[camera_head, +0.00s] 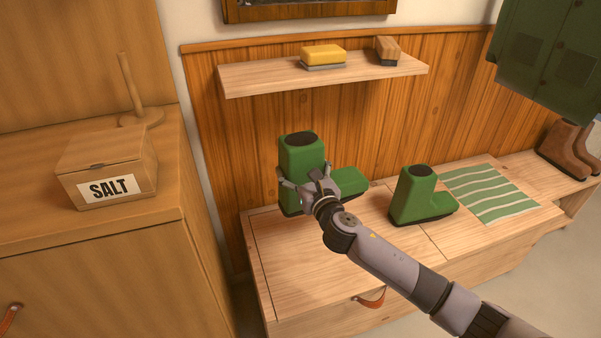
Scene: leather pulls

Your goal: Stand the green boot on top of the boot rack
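Two green boots with dark soles and dark openings are in the head view. One green boot (301,154) is upright at the left, toe to the right. My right gripper (309,180), its arm coming in from the lower right, has its fingers around this boot's shaft and looks shut on it. The boot seems raised above the bench, but its sole is partly hidden. The other green boot (413,194) stands upright on the bench to the right. I cannot tell for certain which piece is the boot rack. My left gripper is not in view.
The wooden bench (290,265) has a striped green mat (490,192) and brown boots (566,150) at its right. A wall shelf (250,78) above holds a yellow sponge (323,55) and a brush (387,49). A salt box (107,176) is on the left cabinet. A green coat (548,55) hangs upper right.

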